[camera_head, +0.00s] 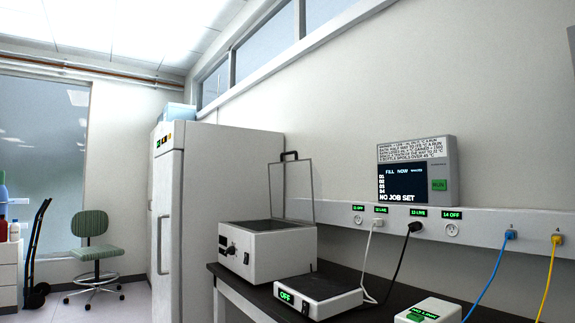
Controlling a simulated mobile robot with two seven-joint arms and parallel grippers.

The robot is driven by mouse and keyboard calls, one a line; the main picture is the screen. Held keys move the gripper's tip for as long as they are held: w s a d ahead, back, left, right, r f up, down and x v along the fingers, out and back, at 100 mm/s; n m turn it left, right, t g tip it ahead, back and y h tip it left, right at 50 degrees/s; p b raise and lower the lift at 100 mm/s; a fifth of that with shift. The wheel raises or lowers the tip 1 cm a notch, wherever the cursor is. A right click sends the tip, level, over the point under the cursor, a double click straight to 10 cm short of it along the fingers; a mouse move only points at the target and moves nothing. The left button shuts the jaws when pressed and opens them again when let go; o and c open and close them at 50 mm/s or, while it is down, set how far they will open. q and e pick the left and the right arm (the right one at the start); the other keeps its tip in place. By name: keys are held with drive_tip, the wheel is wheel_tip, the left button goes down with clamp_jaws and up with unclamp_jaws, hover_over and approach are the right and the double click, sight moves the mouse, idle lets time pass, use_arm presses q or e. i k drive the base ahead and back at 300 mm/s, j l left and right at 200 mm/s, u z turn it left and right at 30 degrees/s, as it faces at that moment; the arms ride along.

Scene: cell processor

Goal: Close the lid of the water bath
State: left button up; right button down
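The water bath (285,257) is a white box with dark knobs on its front, standing on the black bench top. Its lid (291,188) stands upright, open, at the back of the box. The lid looks like a thin clear panel with a thin frame. A black handle (289,154) sits at the lid's upper edge. The inside of the bath is mostly hidden behind its rim. Neither of my grippers shows in this view.
A white device reading OFF (320,287) stands right of the bath, near a box (428,309) at the bottom edge. Cables hang from the wall outlets behind. A tall white cabinet (215,190) stands left. A green chair (93,250) stands on the floor farther left.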

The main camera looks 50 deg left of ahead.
sight(295, 152)
drive_tip(key=i, duration=0.9)
drive_tip(key=u, duration=1.85)
drive_tip(key=l, duration=0.1)
